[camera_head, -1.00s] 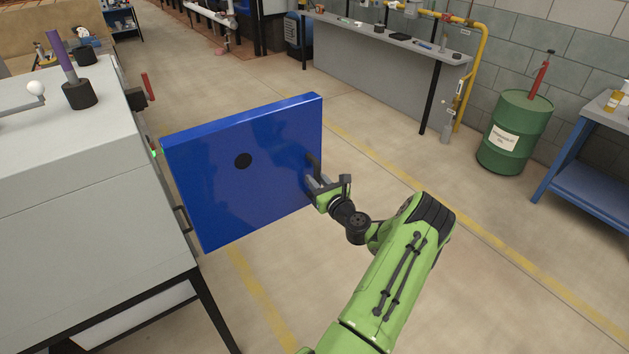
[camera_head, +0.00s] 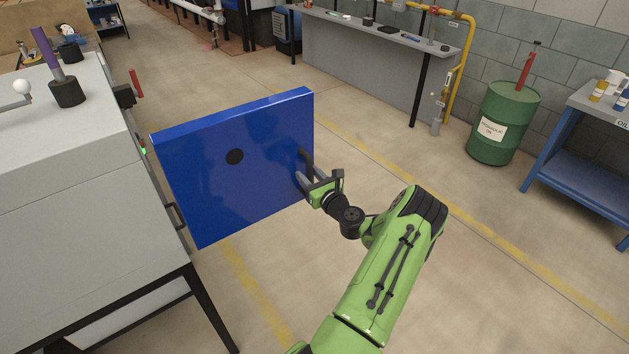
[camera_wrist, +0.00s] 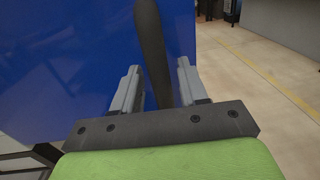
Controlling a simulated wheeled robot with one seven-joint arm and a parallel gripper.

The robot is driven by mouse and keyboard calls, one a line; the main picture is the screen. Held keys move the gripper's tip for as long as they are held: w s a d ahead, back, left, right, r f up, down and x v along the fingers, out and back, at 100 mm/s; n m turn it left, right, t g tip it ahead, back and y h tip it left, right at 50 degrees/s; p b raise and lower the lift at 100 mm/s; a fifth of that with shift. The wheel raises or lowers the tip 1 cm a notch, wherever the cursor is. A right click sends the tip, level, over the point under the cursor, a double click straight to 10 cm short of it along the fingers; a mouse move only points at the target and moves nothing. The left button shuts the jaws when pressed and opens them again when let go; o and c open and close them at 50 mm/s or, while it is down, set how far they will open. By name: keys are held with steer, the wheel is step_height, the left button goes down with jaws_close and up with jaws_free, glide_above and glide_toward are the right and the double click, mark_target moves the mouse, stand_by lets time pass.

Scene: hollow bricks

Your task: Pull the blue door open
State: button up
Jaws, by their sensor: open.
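The blue door (camera_head: 240,190) stands swung out from the side of the grey cabinet (camera_head: 70,190), with a clear gap of floor behind it. A black dot marks its face. Its dark handle (camera_head: 308,162) is near the right edge. My gripper (camera_head: 306,180) is at the handle, with its fingers apart. In the wrist view the black handle bar (camera_wrist: 152,50) runs between the two grey fingers of my gripper (camera_wrist: 156,85), with space on both sides. The blue door (camera_wrist: 70,60) fills the left of that view.
Open floor (camera_head: 420,290) with yellow lines lies to the right. A green barrel (camera_head: 502,122) and a blue workbench (camera_head: 585,175) stand at the right. A grey counter (camera_head: 365,65) runs along the back. The cabinet's dark leg stands at lower left.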

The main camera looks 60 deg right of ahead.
steer(key=v, duration=1.5)
steer(key=shift+s+a, duration=0.15)
steer(key=shift+s, duration=0.1)
